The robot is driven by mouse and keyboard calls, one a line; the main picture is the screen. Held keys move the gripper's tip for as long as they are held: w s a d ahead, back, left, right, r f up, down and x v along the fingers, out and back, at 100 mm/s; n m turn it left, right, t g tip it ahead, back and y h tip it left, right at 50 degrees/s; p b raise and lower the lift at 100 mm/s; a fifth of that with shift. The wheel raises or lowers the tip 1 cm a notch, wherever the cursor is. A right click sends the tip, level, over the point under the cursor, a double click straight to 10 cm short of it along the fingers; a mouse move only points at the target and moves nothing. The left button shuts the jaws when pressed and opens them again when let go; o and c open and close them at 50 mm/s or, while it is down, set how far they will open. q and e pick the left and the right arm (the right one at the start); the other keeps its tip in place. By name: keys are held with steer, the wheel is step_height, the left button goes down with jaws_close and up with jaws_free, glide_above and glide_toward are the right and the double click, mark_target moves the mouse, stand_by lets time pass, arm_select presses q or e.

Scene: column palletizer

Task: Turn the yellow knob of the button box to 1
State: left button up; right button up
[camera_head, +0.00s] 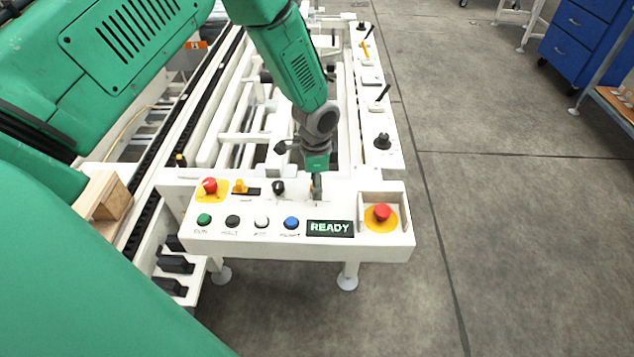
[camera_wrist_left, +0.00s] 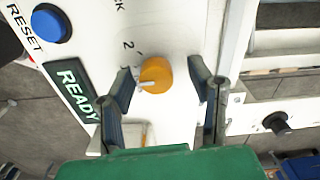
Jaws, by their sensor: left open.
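The button box (camera_head: 200,240) is a white panel at the near end of the frame. In the left wrist view, the round yellow knob (camera_wrist_left: 157,73) sits on the panel beside a printed 2. Its pale pointer mark points to the left and slightly down in that view. My left gripper (camera_head: 316,192) reaches down over the panel just above the READY display (camera_head: 330,228). In the wrist view its open fingers (camera_wrist_left: 160,78) stand on either side of the knob, with gaps visible. In the head view the gripper hides the knob. The right gripper is not in view.
The panel also carries red emergency buttons (camera_head: 210,186) (camera_head: 382,212), a yellow switch (camera_head: 239,186), a black knob (camera_head: 278,187) and a blue button (camera_head: 291,222). A white rail with a black knob (camera_head: 382,141) runs back on the right. Open floor lies right.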

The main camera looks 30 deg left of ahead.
arm_select(q)
steer(key=shift+r, duration=0.1)
step_height(320, 180, up, 12)
stand_by(0.4)
stand_by(0.3)
steer(key=shift+f, duration=0.2)
